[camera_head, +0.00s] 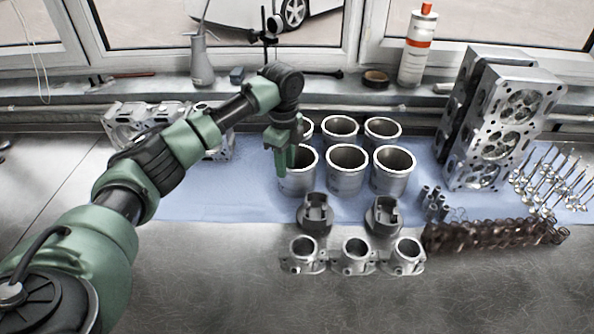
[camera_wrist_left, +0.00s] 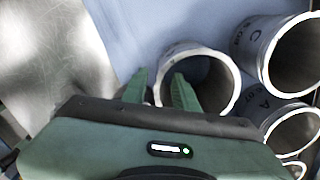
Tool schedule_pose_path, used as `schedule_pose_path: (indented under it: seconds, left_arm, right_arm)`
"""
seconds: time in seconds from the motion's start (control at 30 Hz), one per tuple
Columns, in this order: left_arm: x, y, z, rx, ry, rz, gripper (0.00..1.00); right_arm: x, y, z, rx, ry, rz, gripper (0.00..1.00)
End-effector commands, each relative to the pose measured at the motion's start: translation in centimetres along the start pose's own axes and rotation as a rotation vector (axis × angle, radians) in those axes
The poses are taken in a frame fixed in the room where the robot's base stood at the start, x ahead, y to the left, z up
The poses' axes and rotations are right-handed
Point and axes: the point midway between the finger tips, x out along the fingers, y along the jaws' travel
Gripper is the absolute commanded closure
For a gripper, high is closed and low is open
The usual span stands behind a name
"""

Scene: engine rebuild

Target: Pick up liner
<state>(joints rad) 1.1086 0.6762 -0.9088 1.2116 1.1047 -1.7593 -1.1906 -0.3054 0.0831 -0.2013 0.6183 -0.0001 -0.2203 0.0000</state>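Several silver cylinder liners stand upright in two rows on the blue mat. My left gripper (camera_head: 287,164) points down at the front-left liner (camera_head: 300,184). In the left wrist view, that liner (camera_wrist_left: 206,50) is partly hidden behind my gripper (camera_wrist_left: 158,76). The two green fingers are apart. One finger shows outside the liner's wall and the other over its opening, so the rim lies between them. I cannot tell whether they touch it. The front-middle liner (camera_head: 346,181) and front-right liner (camera_head: 392,182) stand close by. My right gripper is not in view.
Pistons (camera_head: 315,214) and a row of silver housings (camera_head: 355,256) stand in front of the liners. Cylinder heads (camera_head: 497,120) stand at right, near valves (camera_head: 545,180) and dark springs (camera_head: 490,236). The front metal bench (camera_head: 210,280) is clear.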

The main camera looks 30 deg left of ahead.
Motion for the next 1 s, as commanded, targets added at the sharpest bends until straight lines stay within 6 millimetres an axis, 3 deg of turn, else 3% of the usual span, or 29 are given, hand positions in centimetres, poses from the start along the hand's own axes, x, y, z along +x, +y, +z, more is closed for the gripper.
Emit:
schedule_pose_path:
  seconds: [0.4, 0.7, 0.73, 0.83, 1.0]
  left_arm:
    - [5.3, -0.1, -0.9, 0.000, 0.000, 0.003, 0.71]
    - [6.2, -0.1, -0.9, 0.000, -0.001, -0.001, 0.71]
    - [6.2, -0.1, -0.9, 0.000, -0.001, -0.001, 0.74]
    - [6.2, -0.1, -0.9, 0.000, -0.001, -0.001, 1.00]
    - [6.1, -0.1, -0.9, 0.001, 0.000, -0.001, 1.00]
  right_arm:
    - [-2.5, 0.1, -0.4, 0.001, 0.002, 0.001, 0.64]
    - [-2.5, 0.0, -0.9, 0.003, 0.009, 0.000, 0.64]
    - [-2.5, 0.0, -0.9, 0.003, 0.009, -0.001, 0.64]
    - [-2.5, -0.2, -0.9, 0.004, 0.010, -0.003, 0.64]
    - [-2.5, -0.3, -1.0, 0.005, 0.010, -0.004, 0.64]
